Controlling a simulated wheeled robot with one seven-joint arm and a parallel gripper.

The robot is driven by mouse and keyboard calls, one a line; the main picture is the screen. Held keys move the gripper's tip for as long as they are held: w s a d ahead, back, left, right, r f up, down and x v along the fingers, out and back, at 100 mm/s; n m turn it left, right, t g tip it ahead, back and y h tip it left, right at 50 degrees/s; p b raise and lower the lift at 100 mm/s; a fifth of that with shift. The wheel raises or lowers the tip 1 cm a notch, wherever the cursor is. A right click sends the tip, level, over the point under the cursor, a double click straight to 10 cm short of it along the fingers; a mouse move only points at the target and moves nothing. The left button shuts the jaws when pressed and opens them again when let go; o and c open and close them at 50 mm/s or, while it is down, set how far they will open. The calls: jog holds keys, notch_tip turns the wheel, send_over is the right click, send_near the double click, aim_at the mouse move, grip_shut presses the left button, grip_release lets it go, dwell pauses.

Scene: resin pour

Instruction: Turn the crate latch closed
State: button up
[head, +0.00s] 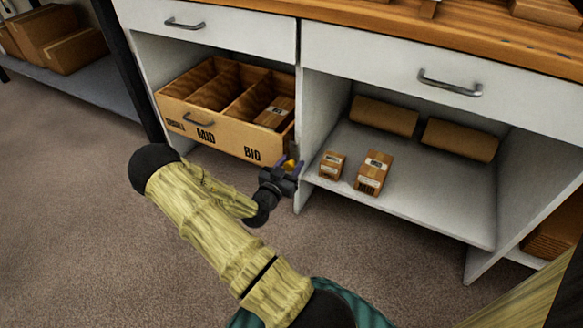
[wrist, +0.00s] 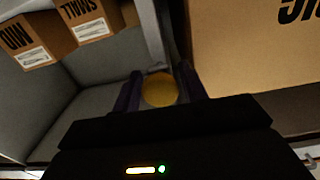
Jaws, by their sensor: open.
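The wooden crate (head: 223,141) sits in the left bay of the white cabinet, with compartments and the words MID and BIG on its front. Its front also shows in the wrist view (wrist: 245,60). The latch, a small yellow knob (head: 289,164), is at the crate's lower right, by the cabinet divider. In the wrist view the round yellow knob (wrist: 159,89) lies between my fingers. My gripper (head: 288,171) is open, with one finger on each side of the knob. I cannot tell whether the fingers touch it. The latch's turned position is not clear.
Two small labelled boxes, one (head: 332,165) and another (head: 373,173), stand on the right bay's shelf, close to my gripper. The cabinet divider (head: 313,110) stands beside the knob. Two brown rolls or packages (head: 459,139) lie farther back. The carpet (head: 90,200) at left is clear.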

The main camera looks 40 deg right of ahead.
jog(key=shift+w+d, duration=0.1)
jog(key=shift+d, duration=0.3)
grip_shut()
